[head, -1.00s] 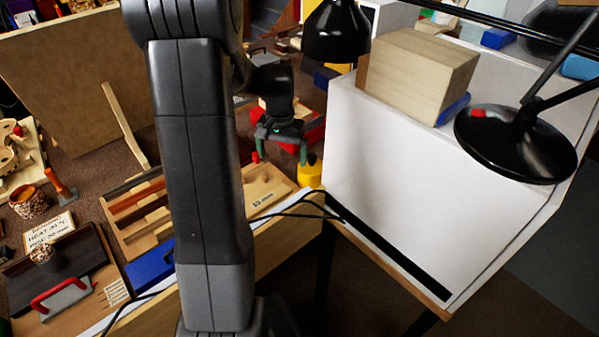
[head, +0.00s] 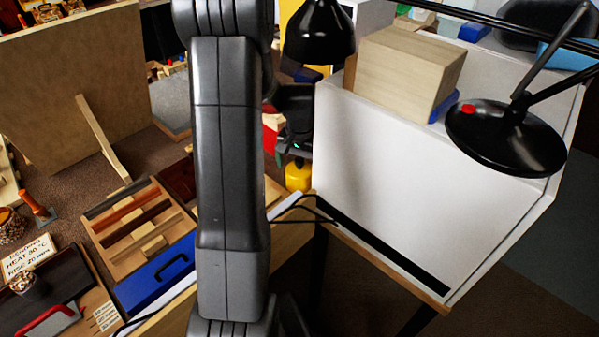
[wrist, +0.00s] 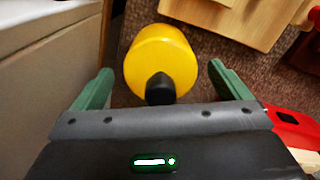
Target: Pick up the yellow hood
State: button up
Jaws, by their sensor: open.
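The yellow hood (head: 298,177) is a small rounded yellow piece with a black knob on top. In the head view it shows just right of my arm, by the left edge of the white cabinet. In the wrist view the yellow hood (wrist: 162,62) lies between and beyond the two green fingers, with its black knob toward my gripper. My gripper (wrist: 162,92) is open and empty, its fingers apart on either side of the knob. In the head view my gripper (head: 294,150) is partly hidden and appears just above the hood.
A white cabinet (head: 400,200) stands close on the right, with a wooden block (head: 405,75) and black lamp on top. A red object (wrist: 295,135) is near the right finger. A wooden piece (wrist: 225,20) lies beyond the hood. A blue case (head: 155,272) is at left.

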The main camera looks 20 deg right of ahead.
notch_tip(320, 180, down, 2)
jog(key=shift+f, duration=0.2)
jog(key=c, duration=1.1)
jog(key=shift+r, duration=0.15)
